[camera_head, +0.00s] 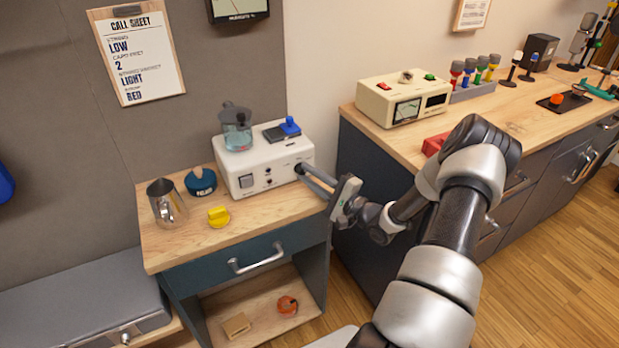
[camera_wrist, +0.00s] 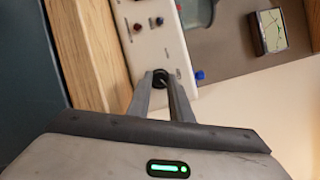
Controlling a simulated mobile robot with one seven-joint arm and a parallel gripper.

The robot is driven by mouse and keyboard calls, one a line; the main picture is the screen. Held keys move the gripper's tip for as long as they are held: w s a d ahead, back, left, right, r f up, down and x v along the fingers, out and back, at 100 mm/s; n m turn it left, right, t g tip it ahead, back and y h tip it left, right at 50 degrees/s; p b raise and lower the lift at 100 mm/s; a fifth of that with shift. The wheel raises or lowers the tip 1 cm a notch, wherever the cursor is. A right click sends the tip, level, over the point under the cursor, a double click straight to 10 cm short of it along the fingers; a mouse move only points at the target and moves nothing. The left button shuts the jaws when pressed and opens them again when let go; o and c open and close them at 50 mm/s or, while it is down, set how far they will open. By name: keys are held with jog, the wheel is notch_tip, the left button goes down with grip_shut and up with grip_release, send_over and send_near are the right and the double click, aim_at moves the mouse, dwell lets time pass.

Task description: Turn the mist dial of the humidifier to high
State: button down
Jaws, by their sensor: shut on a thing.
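The humidifier (camera_head: 250,177) is a white box with a clear bluish tank (camera_head: 236,137) on top. It stands at the back of the small wooden-topped cabinet. My gripper (camera_head: 303,172) reaches in from the right to the right end of its front panel. In the wrist view, the fingers of my gripper (camera_wrist: 161,82) are closed around a dark round dial (camera_wrist: 160,76) with a light pointer line. The fingers cover part of the dial, and its setting is too small to read.
A metal pitcher (camera_head: 166,203), a dark blue round item (camera_head: 201,182) and a yellow knob-like piece (camera_head: 218,217) stand left of and before the humidifier. A call sheet (camera_head: 137,52) hangs on the wall. A counter (camera_head: 395,143) with a cream meter box (camera_head: 404,99) lies to the right.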

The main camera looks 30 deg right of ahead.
jog(key=shift+w+r+m, duration=0.1)
jog(key=shift+r+m, duration=0.05)
jog(key=shift+m, duration=0.15)
jog(key=c, duration=1.6)
grip_release()
jog(key=shift+f, duration=0.25)
